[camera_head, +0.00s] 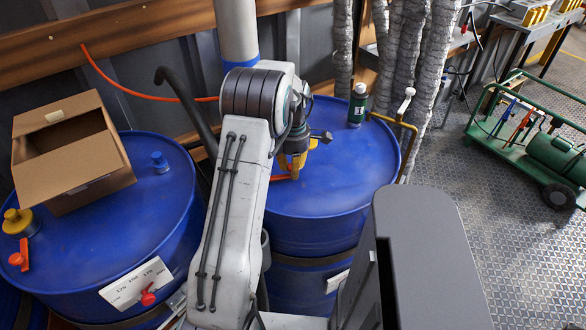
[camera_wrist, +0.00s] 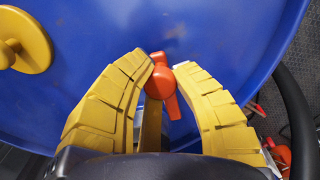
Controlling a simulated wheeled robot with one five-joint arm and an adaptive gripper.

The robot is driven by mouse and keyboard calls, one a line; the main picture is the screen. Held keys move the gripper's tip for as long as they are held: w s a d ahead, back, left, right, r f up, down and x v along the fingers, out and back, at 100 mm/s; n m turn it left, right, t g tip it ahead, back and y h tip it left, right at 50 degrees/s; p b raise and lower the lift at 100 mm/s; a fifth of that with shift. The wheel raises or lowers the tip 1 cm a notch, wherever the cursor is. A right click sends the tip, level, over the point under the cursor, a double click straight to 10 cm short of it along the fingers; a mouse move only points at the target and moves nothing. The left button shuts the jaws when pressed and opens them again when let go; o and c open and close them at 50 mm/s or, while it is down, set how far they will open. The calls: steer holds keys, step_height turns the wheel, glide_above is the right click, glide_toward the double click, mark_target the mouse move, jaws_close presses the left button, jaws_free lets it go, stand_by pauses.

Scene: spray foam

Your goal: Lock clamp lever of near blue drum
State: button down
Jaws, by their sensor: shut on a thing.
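The blue drum on the right (camera_head: 335,185) stands upright with my arm across its lid. My gripper (camera_head: 293,165) is over this lid, with its yellow fingers pointing down. An orange-red lever (camera_head: 281,178) shows beside the fingers. In the wrist view the fingertips of my gripper (camera_wrist: 164,70) close around the orange-red lever (camera_wrist: 161,84), which has a round hub and a short arm slanting down right. The blue lid (camera_wrist: 215,35) lies behind it. The left blue drum (camera_head: 120,230) has another orange lever (camera_head: 20,256) by a yellow cap (camera_head: 18,222).
An open cardboard box (camera_head: 70,150) sits on the left drum. A dark green can (camera_head: 357,105) stands on the right drum's lid. A bent brass pipe with a white handle (camera_head: 405,105) is beside it. A green cart (camera_head: 540,140) stands at right on clear metal floor.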

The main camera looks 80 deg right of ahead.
stand_by(0.4)
steer(key=c, duration=1)
jaws_free()
steer(key=shift+o, duration=0.2)
steer(key=shift+d, duration=0.1)
step_height(320, 180, up, 12)
stand_by(0.4)
